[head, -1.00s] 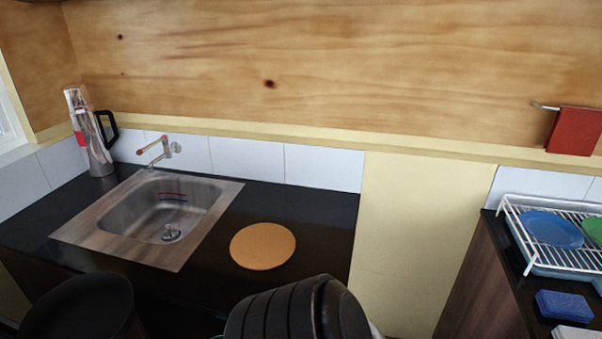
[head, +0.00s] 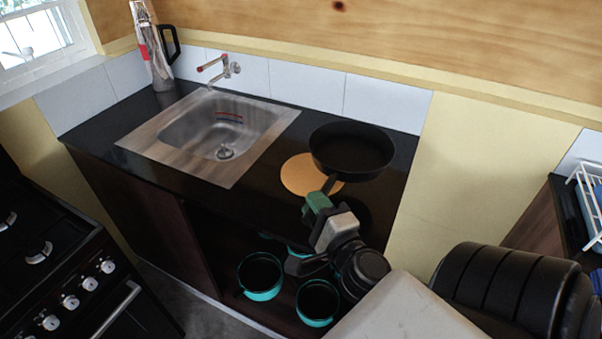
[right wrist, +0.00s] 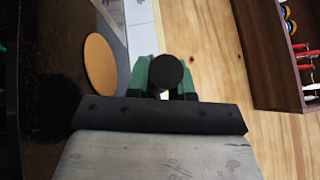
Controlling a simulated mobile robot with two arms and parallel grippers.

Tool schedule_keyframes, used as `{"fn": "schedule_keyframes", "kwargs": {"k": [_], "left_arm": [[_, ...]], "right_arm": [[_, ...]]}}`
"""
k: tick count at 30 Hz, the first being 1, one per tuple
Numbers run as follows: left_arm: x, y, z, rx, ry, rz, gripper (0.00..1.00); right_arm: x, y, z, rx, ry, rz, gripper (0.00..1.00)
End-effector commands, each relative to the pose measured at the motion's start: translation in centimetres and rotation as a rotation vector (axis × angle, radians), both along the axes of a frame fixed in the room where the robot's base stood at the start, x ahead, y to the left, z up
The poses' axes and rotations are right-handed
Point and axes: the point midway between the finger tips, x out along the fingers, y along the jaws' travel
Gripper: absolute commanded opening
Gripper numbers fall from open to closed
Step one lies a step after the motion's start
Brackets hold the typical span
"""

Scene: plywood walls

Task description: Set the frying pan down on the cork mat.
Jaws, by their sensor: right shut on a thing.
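The black frying pan (head: 352,146) is held over the dark counter in the head view, its handle pointing toward me. My right gripper (head: 324,194), with green fingers, is shut on the handle. The round cork mat (head: 296,173) lies on the counter. The pan overlaps the mat's right part in this view and sits to its upper right; it looks raised above the counter. In the right wrist view, a dark round end, seemingly the handle's (right wrist: 166,72), shows between the fingers, with the cork mat (right wrist: 101,64) to the left. My left gripper is not in view.
The steel sink (head: 215,135) with a tap (head: 222,70) is left of the mat. A metal jug (head: 155,55) stands in the back corner. Teal pots (head: 262,277) sit on the open shelf below. A stove (head: 60,260) is at left, a dish rack (head: 590,205) at right.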

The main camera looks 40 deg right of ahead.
Motion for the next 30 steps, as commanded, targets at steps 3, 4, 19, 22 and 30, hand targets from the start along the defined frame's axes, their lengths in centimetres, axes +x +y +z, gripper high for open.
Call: {"fn": "schedule_keyframes", "kwargs": {"k": [3, 4, 19, 22, 30], "left_arm": [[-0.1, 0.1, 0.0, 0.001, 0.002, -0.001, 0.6], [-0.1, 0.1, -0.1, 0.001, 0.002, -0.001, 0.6], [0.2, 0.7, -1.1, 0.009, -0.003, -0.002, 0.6], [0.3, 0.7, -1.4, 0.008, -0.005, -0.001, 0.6], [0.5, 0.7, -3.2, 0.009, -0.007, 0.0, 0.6]], "right_arm": [[2.1, 0.4, -0.9, -0.002, -0.008, -0.001, 0.0], [2.8, 0.5, -1.3, -0.002, -0.008, -0.002, 0.0], [10.6, 2.1, -6.1, -0.005, -0.006, 0.0, 0.0], [10.8, 2.1, -6.7, -0.005, -0.005, 0.001, 0.0], [10.8, 2.2, -10.1, -0.002, -0.004, 0.0, 0.0]]}}
